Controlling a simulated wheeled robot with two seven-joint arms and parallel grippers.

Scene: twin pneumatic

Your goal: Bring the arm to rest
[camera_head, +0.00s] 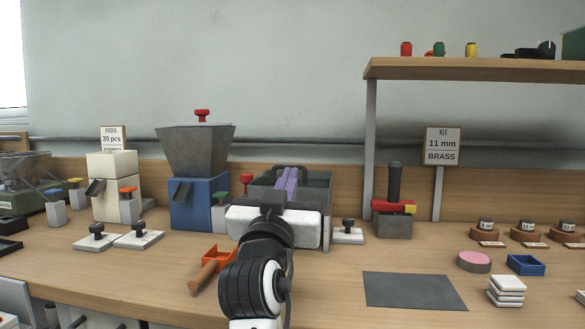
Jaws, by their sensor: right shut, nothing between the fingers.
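My right arm comes up from the bottom centre of the head view. My right gripper (288,184) points away from me over the bench, its narrow fingers together and nothing between them. Its wide white body (274,226) hides part of a dark grey bin (318,187) behind it. I cannot tell whether the gripper touches the bin. My left gripper is not in view.
A blue machine with a grey hopper (196,150) stands left of the gripper. An orange scoop (217,257) lies close to my arm. A red-and-grey press (394,216) stands right. A dark mat (414,291) lies bare at front right, below a raised shelf (470,68).

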